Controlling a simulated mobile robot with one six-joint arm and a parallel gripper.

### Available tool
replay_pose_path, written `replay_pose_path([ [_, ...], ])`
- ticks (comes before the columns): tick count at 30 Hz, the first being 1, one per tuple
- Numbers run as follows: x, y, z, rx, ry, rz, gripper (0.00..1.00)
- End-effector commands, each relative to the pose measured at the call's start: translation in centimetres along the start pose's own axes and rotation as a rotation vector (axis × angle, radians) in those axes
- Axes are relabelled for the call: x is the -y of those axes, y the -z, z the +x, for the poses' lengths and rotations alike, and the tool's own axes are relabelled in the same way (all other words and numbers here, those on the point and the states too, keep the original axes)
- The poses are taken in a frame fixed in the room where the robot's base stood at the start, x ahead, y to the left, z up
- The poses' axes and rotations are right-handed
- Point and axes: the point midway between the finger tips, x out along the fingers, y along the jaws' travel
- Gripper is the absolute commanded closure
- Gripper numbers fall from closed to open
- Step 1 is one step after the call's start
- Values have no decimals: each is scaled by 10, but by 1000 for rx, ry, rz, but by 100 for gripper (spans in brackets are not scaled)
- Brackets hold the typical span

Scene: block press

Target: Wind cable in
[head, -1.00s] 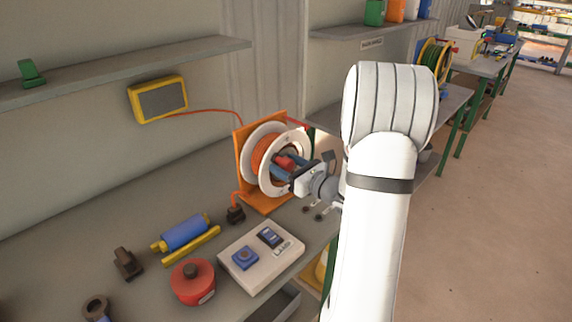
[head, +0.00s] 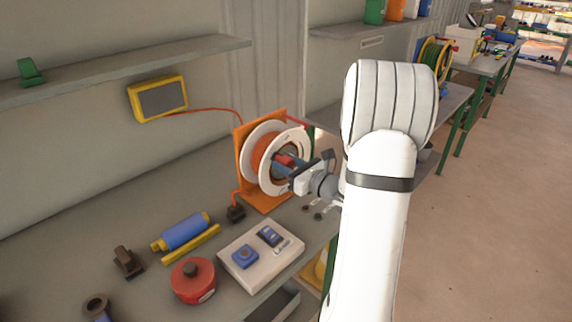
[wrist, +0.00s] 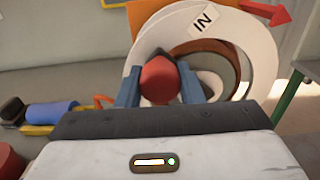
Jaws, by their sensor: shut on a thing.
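The cable reel (head: 250,140) has white discs on an orange stand, with orange cable wound between them. Its red crank knob (wrist: 160,80) sits in front of the near disc. My gripper (head: 281,165) is shut on this knob, with one blue finger on each side in the wrist view. An "IN" label (wrist: 206,18) shows on the near disc's rim, and a red arrow (wrist: 268,12) is beside it. Orange cable drops from the reel to a dark plug (head: 236,213) on the bench. My gripper hides part of the disc.
A yellow-framed grey panel (head: 158,99) on the wall has a red cable running to the reel. A control box (head: 262,258), a red pot (head: 192,281) and a blue roller (head: 184,232) lie in front on the bench. Shelves run above. Floor to the right is clear.

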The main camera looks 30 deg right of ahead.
Motion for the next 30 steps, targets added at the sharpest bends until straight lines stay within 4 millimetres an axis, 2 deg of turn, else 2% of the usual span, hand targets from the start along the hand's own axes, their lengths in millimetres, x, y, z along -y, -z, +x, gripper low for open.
replay_pose_path([
  [22, 3, -4, 0, 2, 1, 35, 100],
  [30, 8, -10, 0, 3, 2, 123, 100],
])
